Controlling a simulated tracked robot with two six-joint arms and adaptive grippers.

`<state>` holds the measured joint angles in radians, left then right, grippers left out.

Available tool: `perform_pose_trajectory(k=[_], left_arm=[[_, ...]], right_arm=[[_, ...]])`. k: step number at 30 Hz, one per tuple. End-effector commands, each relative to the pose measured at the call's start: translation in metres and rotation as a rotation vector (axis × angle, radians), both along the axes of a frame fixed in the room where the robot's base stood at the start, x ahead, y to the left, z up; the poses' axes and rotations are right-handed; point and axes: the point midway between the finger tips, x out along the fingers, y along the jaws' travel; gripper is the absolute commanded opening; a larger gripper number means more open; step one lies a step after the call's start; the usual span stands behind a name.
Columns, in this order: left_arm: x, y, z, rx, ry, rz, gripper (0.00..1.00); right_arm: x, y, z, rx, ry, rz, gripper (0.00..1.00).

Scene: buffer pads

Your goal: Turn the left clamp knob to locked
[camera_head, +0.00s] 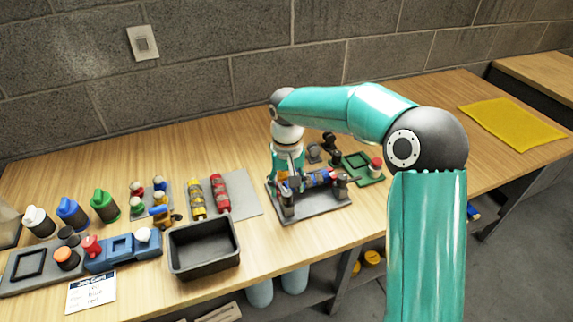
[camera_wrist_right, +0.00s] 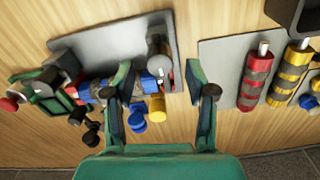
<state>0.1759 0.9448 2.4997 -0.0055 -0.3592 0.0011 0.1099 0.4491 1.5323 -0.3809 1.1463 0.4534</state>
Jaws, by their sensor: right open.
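A clamp fixture stands on a grey plate (camera_head: 312,211), with a blue and red roller (camera_head: 318,178) lying between its posts. The left clamp post (camera_head: 288,206) is grey; the wrist view shows a grey post (camera_wrist_right: 158,62) at that end. Beside it in the wrist view are a yellow knob-like part (camera_wrist_right: 157,108) and a blue one (camera_wrist_right: 137,121); I cannot tell the knob's setting. My right gripper (camera_head: 288,174) is over the fixture's left end. In the wrist view its open fingers (camera_wrist_right: 160,85) stand either side of the post and yellow part. My left gripper is not in view.
A black tray (camera_head: 205,270) stands left of the fixture. Red (camera_head: 220,194) and yellow (camera_head: 196,200) rollers lie on a grey mat behind it. A green frame (camera_head: 363,168) is to the right. Several capped bottles stand far left. The table's right part is clear up to a yellow cloth (camera_head: 512,122).

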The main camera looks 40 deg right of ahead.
Motion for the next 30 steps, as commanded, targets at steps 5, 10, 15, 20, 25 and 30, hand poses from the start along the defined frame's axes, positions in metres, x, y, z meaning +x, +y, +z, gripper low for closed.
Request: perform_pose_trajectory(k=[5,10,15,20,25,30], left_arm=[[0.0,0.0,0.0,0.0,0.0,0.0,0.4],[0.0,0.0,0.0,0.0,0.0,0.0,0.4],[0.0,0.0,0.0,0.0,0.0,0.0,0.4],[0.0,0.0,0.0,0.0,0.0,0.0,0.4],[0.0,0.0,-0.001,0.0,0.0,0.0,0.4],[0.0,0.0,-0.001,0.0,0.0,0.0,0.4]], right_arm=[[0.001,0.0,0.039,0.0,-0.005,-0.001,0.56],[0.001,0.0,0.068,0.0,-0.004,-0.001,0.56],[0.001,0.0,0.085,0.0,-0.002,-0.001,0.56],[0.0,-0.001,0.088,0.001,-0.001,-0.001,0.56],[0.0,-0.001,0.088,0.001,-0.001,-0.001,0.56],[0.0,-0.001,0.088,0.001,-0.001,-0.001,0.56]])
